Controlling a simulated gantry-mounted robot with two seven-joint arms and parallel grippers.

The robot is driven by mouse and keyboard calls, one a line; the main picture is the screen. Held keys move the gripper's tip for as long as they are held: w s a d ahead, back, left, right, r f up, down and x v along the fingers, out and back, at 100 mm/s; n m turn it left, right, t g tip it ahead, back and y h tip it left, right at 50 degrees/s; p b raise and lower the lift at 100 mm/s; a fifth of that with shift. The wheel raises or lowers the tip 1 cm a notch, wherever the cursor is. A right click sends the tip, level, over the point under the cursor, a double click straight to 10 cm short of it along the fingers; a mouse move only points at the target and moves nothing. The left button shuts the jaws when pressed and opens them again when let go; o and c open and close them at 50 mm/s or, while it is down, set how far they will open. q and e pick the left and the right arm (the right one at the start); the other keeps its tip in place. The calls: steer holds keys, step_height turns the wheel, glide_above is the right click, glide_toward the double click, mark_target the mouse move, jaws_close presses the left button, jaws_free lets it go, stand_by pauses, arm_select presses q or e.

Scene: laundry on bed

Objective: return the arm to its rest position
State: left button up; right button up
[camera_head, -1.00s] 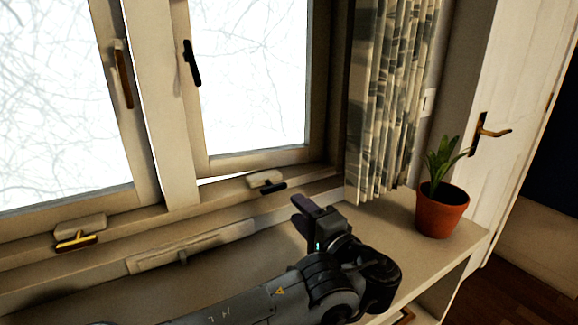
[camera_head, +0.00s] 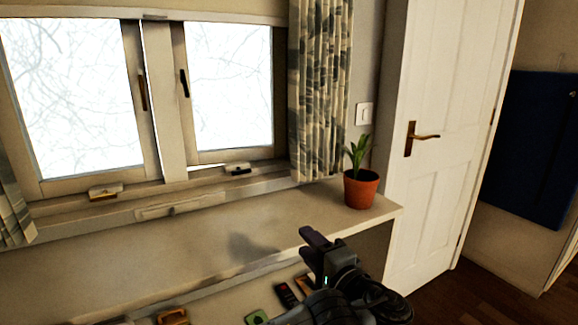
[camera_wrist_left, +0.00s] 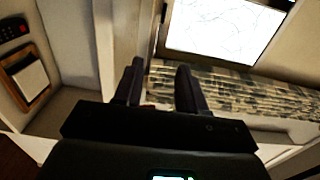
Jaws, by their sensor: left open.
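My left gripper (camera_head: 318,240) shows at the bottom of the head view, in front of the long shelf (camera_head: 130,250) below the window. In the left wrist view its two dark fingers (camera_wrist_left: 160,85) stand apart with nothing held between them. It is open and empty. My right gripper is in neither view.
A potted plant (camera_head: 361,188) stands at the shelf's right end, beside the curtain (camera_head: 320,90). A white door (camera_head: 440,120) is further right. Small items, including a dark remote (camera_head: 287,294) and a green object (camera_head: 257,317), lie in a lower compartment. The shelf top is mostly clear.

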arm_select(q)
step_height(320, 180, down, 14)
steer(key=a+m+g+h+p, duration=0.1)
steer(key=a+g+p, duration=0.1)
steer(key=g+p, duration=0.1)
steer(key=s+d+f+g+h+p, duration=0.1)
steer(key=s+f+g+h+p, duration=0.35)
steer(key=s+f, duration=1.15)
steer(key=s+a+f+n+g+h+p, duration=0.1)
steer(key=s+f+n+g+p, duration=0.15)
steer(key=s, duration=0.45)
steer(key=s+a+f+n+g+h+p, duration=0.1)
steer(key=s+f+g+p, duration=0.1)
steer(key=s+g+p, duration=0.3)
steer(key=s+a+r+n+g+h+p, duration=0.1)
steer(key=s+a+r+n+h+p, duration=0.25)
steer(key=s+a, duration=0.85)
steer(key=w+a+r+n+t+y+p, duration=0.1)
steer(key=w+a+r+n+t+y, duration=0.25)
steer(key=a+r, duration=0.85)
step_height(320, 180, up, 37)
steer(key=h+p, duration=0.1)
steer(key=p, duration=3.7)
steer(key=shift+s+d+r+n, duration=0.15)
steer(key=shift+s+d+n, duration=0.15)
steer(key=shift+n, duration=0.15)
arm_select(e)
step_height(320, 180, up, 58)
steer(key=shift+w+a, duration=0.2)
